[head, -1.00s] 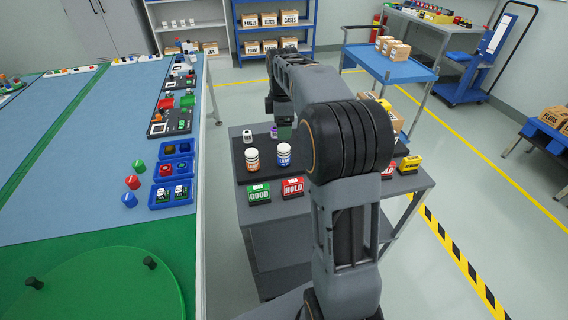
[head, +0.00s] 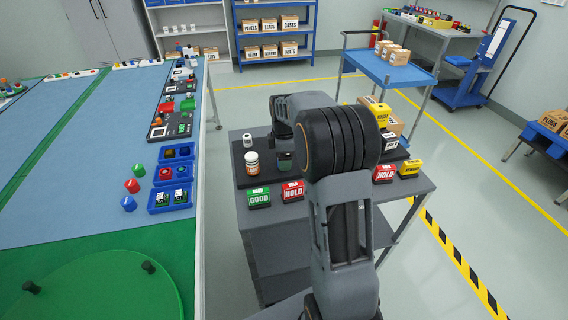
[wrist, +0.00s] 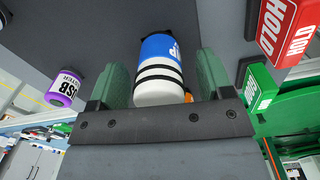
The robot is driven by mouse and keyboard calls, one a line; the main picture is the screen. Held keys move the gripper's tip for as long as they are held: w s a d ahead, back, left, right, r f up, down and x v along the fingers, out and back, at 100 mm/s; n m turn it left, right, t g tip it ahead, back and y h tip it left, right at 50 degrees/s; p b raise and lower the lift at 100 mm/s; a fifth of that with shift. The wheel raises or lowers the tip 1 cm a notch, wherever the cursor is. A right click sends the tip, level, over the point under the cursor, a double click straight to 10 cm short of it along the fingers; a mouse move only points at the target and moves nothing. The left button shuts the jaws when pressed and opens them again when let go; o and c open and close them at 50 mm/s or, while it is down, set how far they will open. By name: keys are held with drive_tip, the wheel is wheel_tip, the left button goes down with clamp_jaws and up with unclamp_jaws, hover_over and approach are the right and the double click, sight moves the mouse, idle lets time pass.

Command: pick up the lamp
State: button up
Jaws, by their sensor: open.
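A white bottle-shaped item with a blue label (wrist: 160,48) lies between the green fingers of my gripper (wrist: 163,75) in the wrist view. The label is partly cut off, ending in what looks like "P", so I take it for the lamp but cannot confirm the name. My gripper is open, one finger on each side, with a small gap visible at the left finger.
A white bottle with an orange label (head: 252,163) stands just left of my gripper. A purple-capped USB item (wrist: 65,88) is nearby in the wrist view. Green GOOD (head: 259,197) and red HOLD (head: 293,191) blocks sit at the cart's front. The long blue-topped table (head: 100,150) is left.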

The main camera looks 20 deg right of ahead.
drive_tip(key=shift+f, duration=0.1)
drive_tip(key=c, duration=1)
drive_tip(key=shift+c, duration=0.4)
